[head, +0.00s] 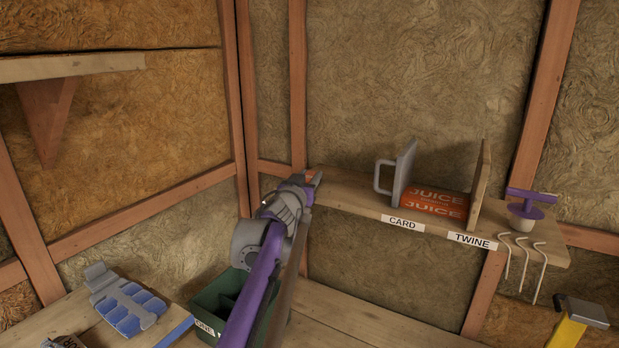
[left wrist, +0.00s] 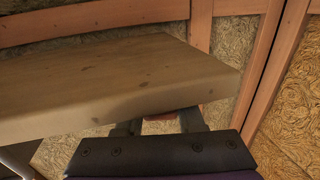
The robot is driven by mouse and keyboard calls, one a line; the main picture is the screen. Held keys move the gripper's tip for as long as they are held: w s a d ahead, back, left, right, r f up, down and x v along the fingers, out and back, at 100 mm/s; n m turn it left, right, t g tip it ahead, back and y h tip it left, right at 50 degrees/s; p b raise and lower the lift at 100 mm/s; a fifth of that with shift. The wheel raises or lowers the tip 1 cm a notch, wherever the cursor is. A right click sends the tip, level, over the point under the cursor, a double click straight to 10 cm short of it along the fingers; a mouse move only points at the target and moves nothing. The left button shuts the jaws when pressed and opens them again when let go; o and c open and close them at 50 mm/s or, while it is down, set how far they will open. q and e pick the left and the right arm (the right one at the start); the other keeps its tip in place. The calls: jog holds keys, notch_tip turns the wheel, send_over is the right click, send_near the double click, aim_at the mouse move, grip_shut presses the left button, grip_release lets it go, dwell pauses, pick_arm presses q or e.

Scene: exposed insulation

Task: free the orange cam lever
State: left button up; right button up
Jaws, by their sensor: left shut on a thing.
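My left gripper (head: 313,178) reaches to the left end of the wooden wall shelf in the head view. A small orange piece (head: 309,176) shows at its fingertips, probably the cam lever. In the left wrist view the two fingers (left wrist: 160,125) stand a little apart just under the shelf's edge. A reddish-orange piece (left wrist: 159,127) shows between them, and the gripper is shut on it. Most of this piece is hidden by the shelf and the gripper body, so its full shape and what it is fixed to cannot be told. My right gripper is not in view.
Below are a green bin (head: 212,300), a blue-grey tray (head: 125,300) and a yellow tool (head: 567,331).

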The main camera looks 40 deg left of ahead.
pick_arm(q)
grip_shut()
jog(key=h+b, duration=0.1)
jog(key=b, duration=0.1)
jog(key=m+h+b, duration=0.1)
jog(key=b, duration=0.1)
jog(key=shift+a+f+t, duration=0.2)
jog(key=shift+a+t, duration=0.05)
jog(key=shift+t, duration=0.15)
jog(key=shift+s+r+m+h, duration=0.1)
jog(key=shift+r+m+h, duration=0.15)
jog(key=shift+m+h, duration=0.55)
jog(key=shift+h, duration=0.1)
jog(key=o, duration=0.9)
grip_release()
jog(key=s, duration=0.3)
jog(key=s+d, duration=0.1)
jog(key=s, duration=0.3)
jog(key=s+d, duration=0.1)
jog(key=s, duration=0.2)
jog(key=shift+s, duration=0.35)
